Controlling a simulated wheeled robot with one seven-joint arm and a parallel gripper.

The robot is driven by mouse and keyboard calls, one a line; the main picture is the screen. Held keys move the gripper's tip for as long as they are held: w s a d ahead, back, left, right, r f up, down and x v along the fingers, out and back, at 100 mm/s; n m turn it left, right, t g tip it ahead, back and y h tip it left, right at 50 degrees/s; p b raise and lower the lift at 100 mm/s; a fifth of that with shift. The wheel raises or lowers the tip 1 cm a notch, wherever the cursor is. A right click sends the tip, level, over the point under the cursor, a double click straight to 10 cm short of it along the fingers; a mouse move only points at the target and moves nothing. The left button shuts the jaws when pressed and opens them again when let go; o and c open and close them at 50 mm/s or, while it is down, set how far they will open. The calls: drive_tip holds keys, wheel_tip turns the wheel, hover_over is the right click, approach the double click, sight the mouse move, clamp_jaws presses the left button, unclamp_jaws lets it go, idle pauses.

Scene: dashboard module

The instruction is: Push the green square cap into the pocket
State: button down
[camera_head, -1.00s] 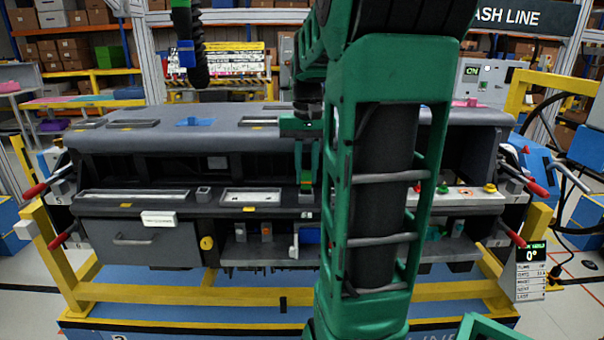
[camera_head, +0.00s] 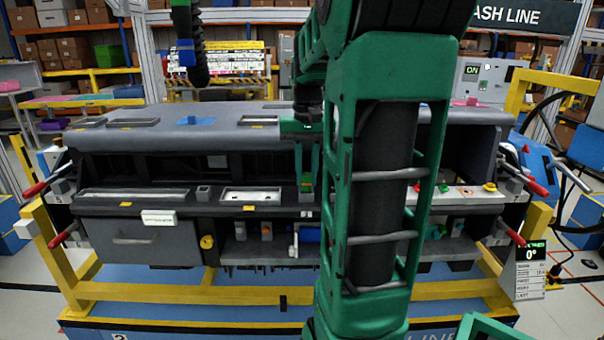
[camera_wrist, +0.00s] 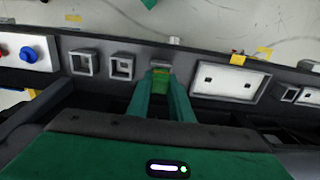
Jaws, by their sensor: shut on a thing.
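My gripper (camera_wrist: 164,82) points at the front ledge of the dashboard module, and its two dark green fingers are shut on the bright green square cap (camera_wrist: 161,78). In the wrist view the cap sits between the fingertips, at a grey-rimmed pocket (camera_wrist: 158,63) in the ledge. The fingers and cap hide much of this pocket, so I cannot tell how deep the cap sits in it. In the head view my gripper (camera_head: 307,187) is low over the ledge, left of my green arm link, with the cap small at its tips.
Two square grey sockets (camera_wrist: 122,67) (camera_wrist: 83,62) lie left of the gripper in the wrist view, with red and blue buttons (camera_wrist: 27,54) beyond. A white rectangular panel (camera_wrist: 230,79) lies to the right. The dashboard's upper shelf (camera_head: 230,135) overhangs behind the ledge.

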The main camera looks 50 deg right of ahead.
sight(306, 174)
drive_tip(key=shift+f, duration=0.75)
drive_tip(key=c, duration=1.5)
unclamp_jaws()
wheel_tip(306, 174, up, 11)
drive_tip(key=shift+w+f, duration=0.1)
drive_tip(key=shift+a+f, duration=0.1)
drive_tip(key=s+a+f+n, duration=0.1)
drive_tip(key=s+a+f, duration=0.3)
drive_tip(key=a+f, duration=0.1)
drive_tip(key=s+a+f+n, duration=0.1)
drive_tip(key=s+a+f, duration=0.4)
drive_tip(key=f, duration=0.2)
drive_tip(key=s+a+f+n, duration=0.1)
drive_tip(key=s+a+f, duration=0.4)
drive_tip(key=a+f, duration=0.1)
drive_tip(key=shift+f, duration=0.4)
